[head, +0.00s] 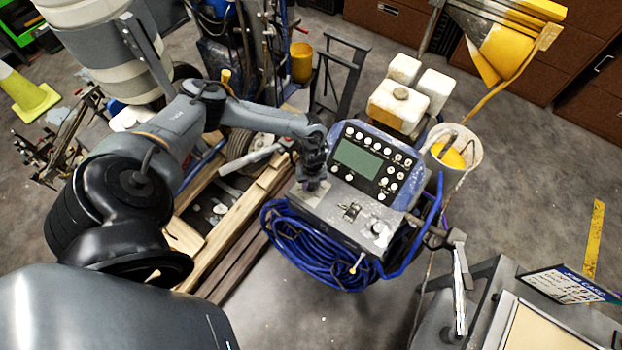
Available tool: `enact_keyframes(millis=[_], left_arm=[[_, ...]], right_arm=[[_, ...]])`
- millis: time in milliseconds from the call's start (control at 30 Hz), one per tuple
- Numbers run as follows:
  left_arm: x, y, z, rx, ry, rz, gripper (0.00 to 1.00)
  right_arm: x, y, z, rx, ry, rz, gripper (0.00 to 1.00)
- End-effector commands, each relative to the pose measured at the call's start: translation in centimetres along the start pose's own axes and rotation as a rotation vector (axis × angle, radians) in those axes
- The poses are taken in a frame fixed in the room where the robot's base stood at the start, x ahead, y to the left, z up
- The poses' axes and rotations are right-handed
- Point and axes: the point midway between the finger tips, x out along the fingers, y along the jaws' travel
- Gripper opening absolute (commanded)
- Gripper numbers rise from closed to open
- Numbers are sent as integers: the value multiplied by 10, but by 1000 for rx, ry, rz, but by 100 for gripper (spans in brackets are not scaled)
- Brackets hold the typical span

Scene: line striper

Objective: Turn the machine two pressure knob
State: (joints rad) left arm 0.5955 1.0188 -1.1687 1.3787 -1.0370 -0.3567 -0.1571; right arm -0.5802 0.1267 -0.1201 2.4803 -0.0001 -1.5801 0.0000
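The line striper's control box (335,213) stands in the middle of the head view. It has a tilted dark panel with a greenish screen (358,160) and several white round buttons. On its grey lower shelf are a small dark switch (350,211) and a round knob (378,228) toward the right. My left gripper (316,187) points down at the left end of this shelf, touching or just above it. Its fingers are small and dark, and whatever lies under them is hidden. I cannot tell whether they are open or shut. My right gripper is not clearly visible.
Coiled blue hose (310,245) hangs below the box. White jugs (398,105) and a bucket (455,147) stand behind it. A grey upright handle (459,280) and a job card sign (568,285) are at the lower right. Wooden planks (230,225) lie left.

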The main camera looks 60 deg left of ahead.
Motion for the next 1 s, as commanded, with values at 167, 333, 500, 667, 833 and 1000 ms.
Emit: enact_keyframes(millis=[167,333,500,667,833,1000], left_arm=[[-2,0,-1,-100,5,1,5],[-2,0,0,-162,6,1,5],[-1,0,0,-189,6,-1,5],[0,0,0,-197,7,-1,5],[0,0,0,-197,6,-1,5],[0,0,0,-196,6,-1,48]], right_arm=[[-12,0,-4,1,0,-1,38],[-17,0,-6,4,0,-3,38],[-19,-1,-6,8,1,-6,38],[-19,-2,-7,10,1,-8,38],[-19,-2,-6,9,1,-8,38],[-19,-2,-6,9,1,-7,38]])
